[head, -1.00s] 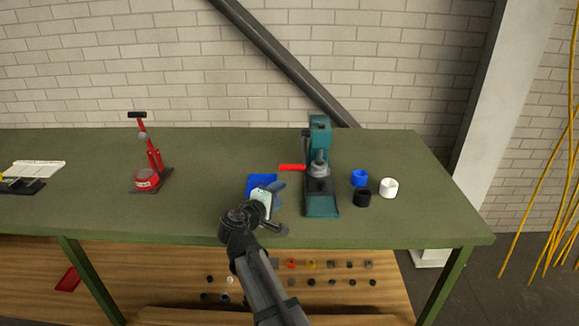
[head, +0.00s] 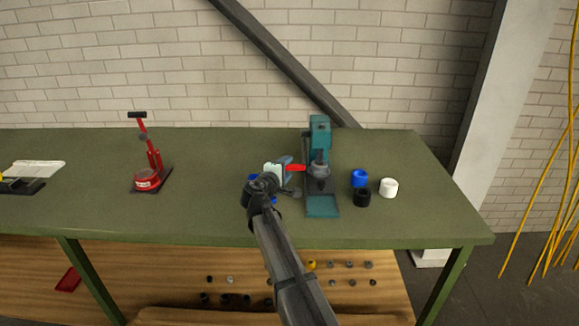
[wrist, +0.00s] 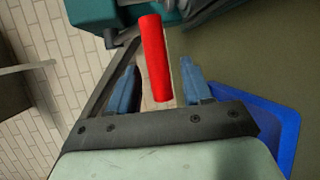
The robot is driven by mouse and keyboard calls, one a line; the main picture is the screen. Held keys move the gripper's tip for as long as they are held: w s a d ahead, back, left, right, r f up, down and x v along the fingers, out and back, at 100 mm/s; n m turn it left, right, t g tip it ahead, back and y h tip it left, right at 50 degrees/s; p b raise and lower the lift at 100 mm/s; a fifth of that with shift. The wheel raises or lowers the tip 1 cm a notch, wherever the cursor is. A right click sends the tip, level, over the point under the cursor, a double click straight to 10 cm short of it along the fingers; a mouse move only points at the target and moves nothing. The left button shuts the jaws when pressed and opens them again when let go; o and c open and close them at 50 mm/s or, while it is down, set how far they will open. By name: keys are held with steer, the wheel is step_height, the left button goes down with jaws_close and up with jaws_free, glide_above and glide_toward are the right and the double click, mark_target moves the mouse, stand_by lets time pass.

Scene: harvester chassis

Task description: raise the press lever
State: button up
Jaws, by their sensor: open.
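The teal press (head: 320,135) stands upright on the green bench, right of centre in the head view. Its red press lever (head: 296,168) sticks out to the left, roughly level. In the wrist view the red lever (wrist: 154,58) lies between the two blue fingers of my gripper (wrist: 160,66), with visible gaps on both sides. My gripper (head: 285,168) is open at the left, outer end of the lever. The wrist view also shows part of the teal press body (wrist: 95,12) at the top.
A blue tray (wrist: 283,125) lies beneath my gripper, mostly hidden by my arm in the head view. Blue (head: 360,177), black (head: 362,198) and white (head: 389,187) cups stand right of the press.

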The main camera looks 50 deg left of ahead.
steer(key=shift+x, duration=1.5)
jaws_close()
